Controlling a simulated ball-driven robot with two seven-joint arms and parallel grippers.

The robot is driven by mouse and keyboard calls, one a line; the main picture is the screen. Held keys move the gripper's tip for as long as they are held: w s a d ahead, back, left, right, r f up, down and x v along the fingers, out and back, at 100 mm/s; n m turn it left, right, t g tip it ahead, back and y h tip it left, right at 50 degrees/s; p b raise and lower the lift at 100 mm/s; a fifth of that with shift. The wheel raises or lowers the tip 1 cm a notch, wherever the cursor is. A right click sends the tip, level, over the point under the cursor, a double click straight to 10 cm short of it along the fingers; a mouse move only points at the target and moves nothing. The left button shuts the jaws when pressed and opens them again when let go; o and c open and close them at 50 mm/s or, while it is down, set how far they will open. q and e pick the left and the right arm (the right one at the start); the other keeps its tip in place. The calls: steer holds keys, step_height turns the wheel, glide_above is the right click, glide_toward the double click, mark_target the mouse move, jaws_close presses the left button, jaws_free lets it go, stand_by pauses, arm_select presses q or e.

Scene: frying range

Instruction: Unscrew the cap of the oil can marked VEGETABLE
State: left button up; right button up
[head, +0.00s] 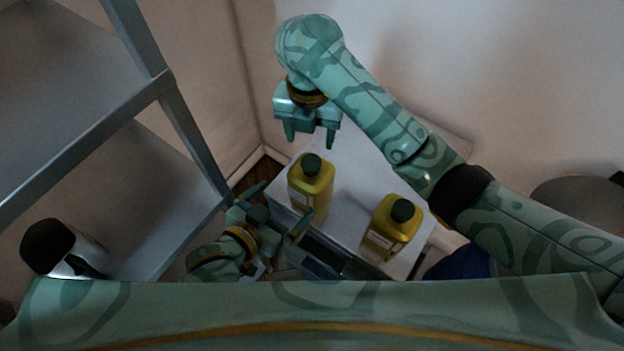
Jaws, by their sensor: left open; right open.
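Two yellow oil cans with dark green caps stand upright on a pale table: the left can (311,187) and the right can (391,228). Both have pale labels, too small to read, so I cannot tell which is marked VEGETABLE. The left can's cap (311,164) and the right can's cap (403,210) are both on. My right gripper (310,143) is open, with its fingers pointing down, just above the left can's cap in the picture. My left gripper (282,203) is open beside the left can, at its lower left. I cannot tell whether it touches the can.
The pale table (352,165) has bare room behind and between the cans. A grey metal shelf rack (110,150) stands at the left, with a black and silver object (62,248) on it. A dark blue object (460,264) shows at the table's lower right. Walls close the back.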

mark_target(311, 176)
arm_select(q)
steer(key=x, duration=1.2)
steer(key=shift+d, duration=0.1)
arm_select(e)
steer(key=shift+w+d, duration=0.1)
steer(key=shift+d, duration=0.05)
